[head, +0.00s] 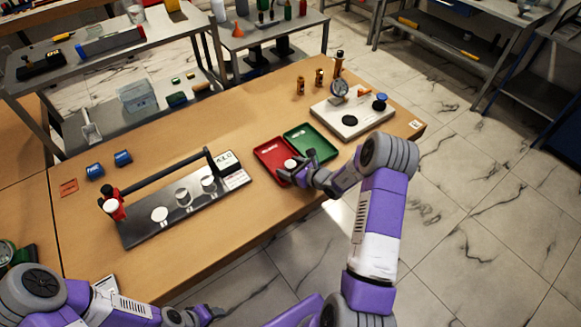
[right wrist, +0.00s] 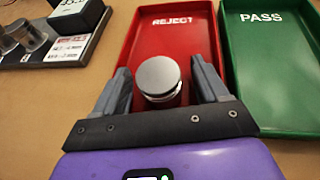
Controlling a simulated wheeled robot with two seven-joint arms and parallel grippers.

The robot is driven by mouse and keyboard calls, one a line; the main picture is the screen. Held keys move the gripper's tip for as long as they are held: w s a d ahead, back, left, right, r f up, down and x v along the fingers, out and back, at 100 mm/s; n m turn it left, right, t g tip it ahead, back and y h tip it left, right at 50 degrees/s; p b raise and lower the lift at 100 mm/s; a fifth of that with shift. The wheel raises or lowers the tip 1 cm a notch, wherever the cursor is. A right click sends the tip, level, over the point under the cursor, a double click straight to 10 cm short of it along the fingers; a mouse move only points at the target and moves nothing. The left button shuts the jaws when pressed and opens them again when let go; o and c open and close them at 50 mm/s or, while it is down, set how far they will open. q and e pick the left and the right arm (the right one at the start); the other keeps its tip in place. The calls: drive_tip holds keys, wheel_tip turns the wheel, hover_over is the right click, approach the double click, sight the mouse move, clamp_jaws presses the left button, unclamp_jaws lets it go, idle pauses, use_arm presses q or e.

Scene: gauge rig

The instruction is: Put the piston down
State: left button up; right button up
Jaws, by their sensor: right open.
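A silver piston (right wrist: 158,78) stands in the red REJECT tray (right wrist: 180,35), near its front end. It also shows as a small pale disc in the head view (head: 290,164). My right gripper (right wrist: 160,72) is open, with one finger on each side of the piston and gaps visible between fingers and piston. The piston's lower part is partly hidden. The green PASS tray (right wrist: 270,60) lies right beside the red one and is empty. My left gripper (head: 207,313) is low at the bottom edge of the head view, clear of the table, and its jaws are unclear.
A dark gauge rig (head: 185,205) with a long bar and more silver pistons stands left of the trays. A white plate (head: 350,112) with a dial gauge is at the back right. Bare wood lies between.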

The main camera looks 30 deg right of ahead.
drive_tip(key=shift+r, duration=0.2)
drive_tip(key=p+v, duration=0.2)
drive_tip(key=v, duration=1)
drive_tip(key=shift+s, duration=0.1)
